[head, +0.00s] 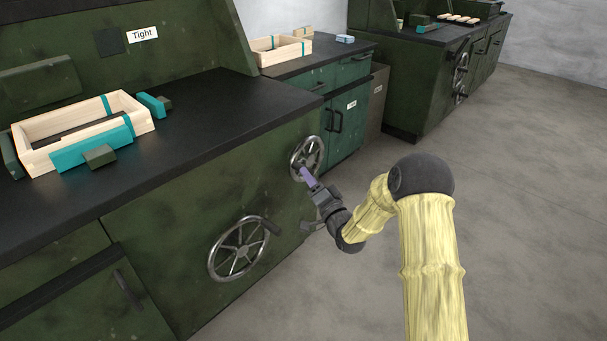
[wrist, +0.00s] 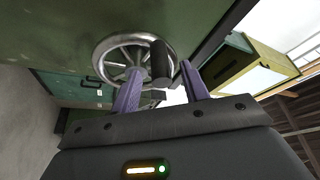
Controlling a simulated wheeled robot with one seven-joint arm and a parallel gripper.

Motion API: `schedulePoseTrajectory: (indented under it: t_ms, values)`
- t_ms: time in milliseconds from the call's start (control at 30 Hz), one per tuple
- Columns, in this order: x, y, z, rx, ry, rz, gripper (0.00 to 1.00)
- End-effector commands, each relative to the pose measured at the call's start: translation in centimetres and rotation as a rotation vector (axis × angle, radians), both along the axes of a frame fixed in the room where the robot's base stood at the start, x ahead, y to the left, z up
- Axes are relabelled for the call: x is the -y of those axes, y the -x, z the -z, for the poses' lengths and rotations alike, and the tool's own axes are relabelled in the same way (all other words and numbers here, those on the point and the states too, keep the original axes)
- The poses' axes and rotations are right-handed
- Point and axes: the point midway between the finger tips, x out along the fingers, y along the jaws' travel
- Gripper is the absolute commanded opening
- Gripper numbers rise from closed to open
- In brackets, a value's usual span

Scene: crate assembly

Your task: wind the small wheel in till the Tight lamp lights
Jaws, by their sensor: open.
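The small spoked metal wheel (head: 294,160) is on the right end of the green bench's front. It also shows in the wrist view (wrist: 103,58), with its dark handle (wrist: 159,55) sticking out towards the camera. My gripper (head: 304,170) is at this wheel, its purple fingers pointing at it. In the wrist view my gripper (wrist: 161,74) is open, with one finger on each side of the handle's near end. I cannot tell whether either finger touches it. The Tight label (head: 142,34) is beside a dark square lamp (head: 109,41), which looks unlit.
A larger spoked wheel (head: 212,262) with a handle is lower left on the same front. A wooden crate frame (head: 130,108) sits on the bench top between teal and green blocks. Another bench (head: 430,37) stands farther back. The floor (head: 510,200) at right is clear.

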Motion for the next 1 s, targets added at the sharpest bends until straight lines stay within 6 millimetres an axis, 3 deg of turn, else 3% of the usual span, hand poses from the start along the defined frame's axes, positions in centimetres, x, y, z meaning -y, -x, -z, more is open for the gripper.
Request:
schedulePoseTrajectory:
  t_ms: [300,633,867,1000]
  values:
    - [-2.3,-3.5,-0.8,0.001,0.0,-0.001,0.45]
    - [-2.4,-3.7,-1.0,-0.001,0.0,0.0,0.45]
    - [-2.4,-3.7,-1.0,-0.001,0.0,0.0,0.0]
    - [-2.4,-3.7,-0.9,-0.001,0.0,0.0,0.0]
